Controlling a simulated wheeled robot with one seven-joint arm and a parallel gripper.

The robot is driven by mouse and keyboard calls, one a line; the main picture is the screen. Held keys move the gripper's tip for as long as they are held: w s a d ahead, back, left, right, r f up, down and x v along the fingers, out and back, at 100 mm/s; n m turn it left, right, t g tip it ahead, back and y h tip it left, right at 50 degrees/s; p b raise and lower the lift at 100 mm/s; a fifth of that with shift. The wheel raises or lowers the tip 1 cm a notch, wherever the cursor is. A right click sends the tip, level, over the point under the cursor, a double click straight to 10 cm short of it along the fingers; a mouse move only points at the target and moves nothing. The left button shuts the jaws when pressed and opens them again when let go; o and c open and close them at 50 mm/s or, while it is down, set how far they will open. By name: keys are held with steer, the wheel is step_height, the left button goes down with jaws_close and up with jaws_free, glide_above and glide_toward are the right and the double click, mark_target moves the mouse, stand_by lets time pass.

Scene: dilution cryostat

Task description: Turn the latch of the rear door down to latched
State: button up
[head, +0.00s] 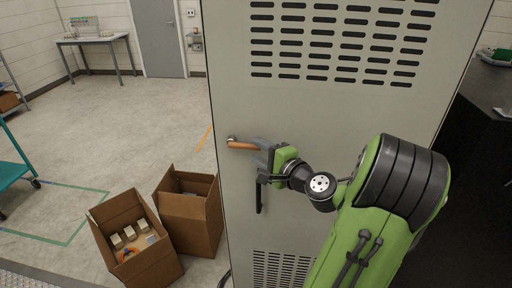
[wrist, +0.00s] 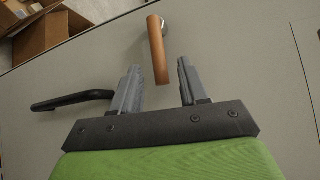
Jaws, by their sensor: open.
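The rear door (head: 300,118) is a tall light-grey panel with slotted vents, and it looks shut. Its latch (head: 243,145) is a copper-brown bar on a round metal pivot near the left edge, lying about level and pointing right. The latch also shows in the wrist view (wrist: 158,52), where its free end points toward the gap between my fingers. My gripper (head: 262,152) is at the free end of the latch, and its fingers are apart in the wrist view (wrist: 158,82). I cannot tell whether they touch the latch.
A black handle (head: 260,194) is on the door just below my gripper; it also shows in the wrist view (wrist: 72,100). Two open cardboard boxes (head: 190,222) stand on the floor left of the cabinet. A dark bench (head: 482,95) is at the right. The floor farther left is mostly clear.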

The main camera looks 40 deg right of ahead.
steer(key=shift+w+d+f, duration=0.15)
steer(key=shift+w, duration=0.95)
jaws_close()
